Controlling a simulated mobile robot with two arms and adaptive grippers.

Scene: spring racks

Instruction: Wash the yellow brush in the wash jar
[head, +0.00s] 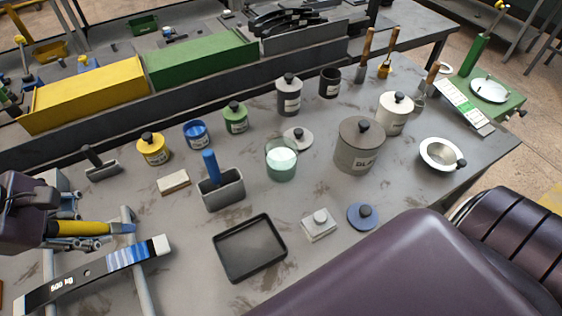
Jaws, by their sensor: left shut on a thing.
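The yellow brush (78,228) lies roughly level at the left edge of the head view, its blue end (122,228) pointing right. My left gripper (92,238) is shut on the yellow brush by its handle. The wash jar (281,166), an open glass jar with pale liquid, stands upright near the middle of the table, well to the right of the brush and apart from it. My right gripper is not in view.
A grey holder with a blue handle (222,192) stands between brush and jar. A black tray (250,248) lies in front. Yellow (153,150), blue (197,134) and green (235,118) pots stand behind. A large lidded pot (359,148) is right of the jar.

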